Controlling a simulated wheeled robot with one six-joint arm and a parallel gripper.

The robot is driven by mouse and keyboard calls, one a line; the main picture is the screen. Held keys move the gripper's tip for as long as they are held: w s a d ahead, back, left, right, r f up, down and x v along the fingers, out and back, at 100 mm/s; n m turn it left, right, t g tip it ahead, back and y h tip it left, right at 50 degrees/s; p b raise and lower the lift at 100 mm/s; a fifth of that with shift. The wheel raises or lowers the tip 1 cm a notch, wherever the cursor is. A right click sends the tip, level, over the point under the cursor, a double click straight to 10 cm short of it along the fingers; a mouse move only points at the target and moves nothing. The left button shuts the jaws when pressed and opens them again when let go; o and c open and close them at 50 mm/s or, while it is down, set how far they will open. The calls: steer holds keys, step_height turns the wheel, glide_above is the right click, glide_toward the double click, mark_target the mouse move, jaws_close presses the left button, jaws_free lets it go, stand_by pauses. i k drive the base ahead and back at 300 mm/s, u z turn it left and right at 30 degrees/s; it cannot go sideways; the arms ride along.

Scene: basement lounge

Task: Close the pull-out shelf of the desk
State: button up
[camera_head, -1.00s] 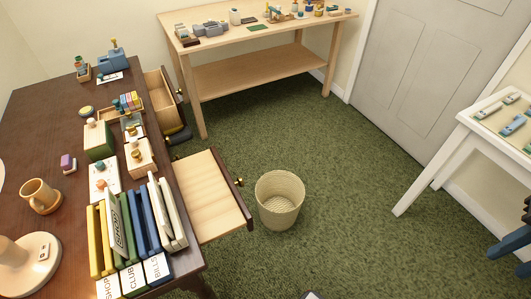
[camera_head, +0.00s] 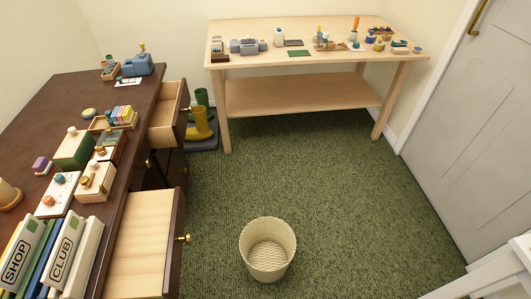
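The dark brown desk (camera_head: 70,95) fills the left side of the view. Its pull-out shelf (camera_head: 141,238), a flat pale wood board with a dark front and a brass knob (camera_head: 184,239), sticks out to the right from the desk's near part. Nothing lies on the part of the board that shows. My gripper is not in view.
Farther along the desk a drawer (camera_head: 166,113) stands open. Green and yellow boots (camera_head: 199,124) stand beyond it. A woven wastebasket (camera_head: 267,250) stands on the green carpet (camera_head: 310,180), right of the shelf. A light wood workbench (camera_head: 300,95) is at the back. Carpet between is clear.

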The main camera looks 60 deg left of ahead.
mark_target(145, 261)
steer(key=u, duration=3.3)
steer(key=k, duration=1.15)
steer(key=u, duration=0.75)
steer(key=i, duration=1.2)
steer(key=z, duration=0.6)
